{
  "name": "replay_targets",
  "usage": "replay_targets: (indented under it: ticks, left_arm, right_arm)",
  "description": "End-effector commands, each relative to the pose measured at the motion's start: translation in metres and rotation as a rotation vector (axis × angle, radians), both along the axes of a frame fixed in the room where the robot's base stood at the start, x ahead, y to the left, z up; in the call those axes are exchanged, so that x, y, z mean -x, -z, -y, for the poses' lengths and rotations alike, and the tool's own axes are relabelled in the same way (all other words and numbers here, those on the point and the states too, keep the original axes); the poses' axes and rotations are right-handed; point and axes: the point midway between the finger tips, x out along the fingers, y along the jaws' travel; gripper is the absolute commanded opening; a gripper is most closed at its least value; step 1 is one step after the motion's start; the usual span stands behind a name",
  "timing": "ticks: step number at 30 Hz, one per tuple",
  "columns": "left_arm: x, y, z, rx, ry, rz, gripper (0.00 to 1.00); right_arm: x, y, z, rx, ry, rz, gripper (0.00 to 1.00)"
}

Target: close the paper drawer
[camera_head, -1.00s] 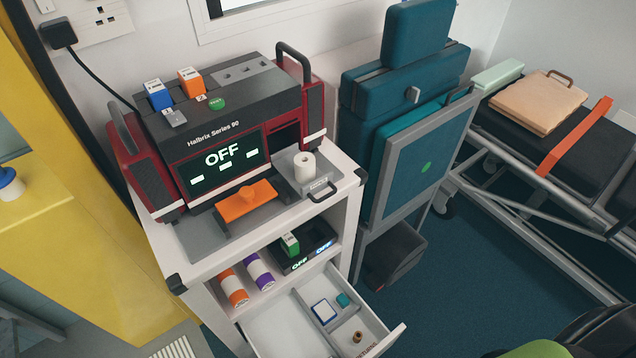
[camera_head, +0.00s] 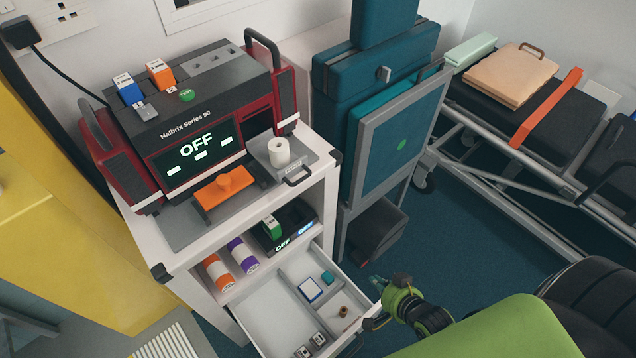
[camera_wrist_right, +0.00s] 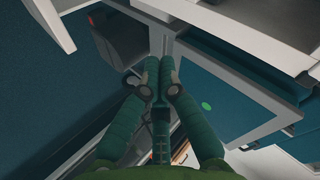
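The paper drawer (camera_head: 301,171) is a small grey tray with a dark handle at the front right of the red and black Halbrix machine (camera_head: 195,130). It stands pulled out from the machine's face, and a white paper roll (camera_head: 279,152) sits upright on it. My right gripper (camera_head: 377,283) is low at the right of the cart, beside the open cart drawer and well below and right of the paper drawer. In the right wrist view its green fingers (camera_wrist_right: 159,64) are together with nothing seen between them. My left gripper is out of view.
The lower cart drawer (camera_head: 262,310) is open, holding several small items. A stretcher (camera_head: 540,110) is at the right.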

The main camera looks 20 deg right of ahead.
Motion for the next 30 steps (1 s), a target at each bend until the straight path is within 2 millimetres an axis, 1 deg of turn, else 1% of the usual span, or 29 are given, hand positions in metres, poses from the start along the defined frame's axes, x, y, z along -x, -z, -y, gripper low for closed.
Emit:
replay_targets:
  ticks: [1,2,3,5,6,9,12,15,18,20,23,30]
  left_arm:
    - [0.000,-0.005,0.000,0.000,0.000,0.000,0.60]
    - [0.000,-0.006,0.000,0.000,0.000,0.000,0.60]
    - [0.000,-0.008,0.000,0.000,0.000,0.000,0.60]
    - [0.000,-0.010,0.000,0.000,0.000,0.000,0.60]
    - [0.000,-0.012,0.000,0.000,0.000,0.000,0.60]
    - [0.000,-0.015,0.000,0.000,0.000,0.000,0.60]
    - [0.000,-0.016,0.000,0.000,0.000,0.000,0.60]
    - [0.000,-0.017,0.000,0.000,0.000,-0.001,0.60]
    - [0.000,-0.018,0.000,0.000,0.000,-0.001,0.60]
    - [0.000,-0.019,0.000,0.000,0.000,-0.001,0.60]
    - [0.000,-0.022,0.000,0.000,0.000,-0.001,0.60]
    - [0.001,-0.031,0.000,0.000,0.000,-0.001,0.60]
  right_arm:
    - [-0.014,-0.038,-0.005,-0.078,0.029,0.062,0.00]
    - [-0.021,-0.058,-0.009,-0.132,0.048,0.095,0.00]
    - [-0.030,-0.086,-0.014,-0.206,0.070,0.136,0.00]
    - [-0.040,-0.127,-0.024,-0.318,0.094,0.189,0.00]
    - [-0.044,-0.152,-0.032,-0.391,0.103,0.218,0.00]
    - [-0.050,-0.208,-0.048,-0.551,0.114,0.269,0.00]
    - [-0.050,-0.246,-0.061,-0.667,0.114,0.295,0.00]
    - [-0.050,-0.266,-0.068,-0.732,0.113,0.304,0.00]
    - [-0.052,-0.272,-0.071,-0.754,0.113,0.308,0.00]
    - [-0.057,-0.272,-0.073,-0.756,0.113,0.310,0.00]
    - [-0.068,-0.270,-0.077,-0.755,0.113,0.312,0.00]
    - [-0.108,-0.261,-0.092,-0.753,0.112,0.311,0.00]
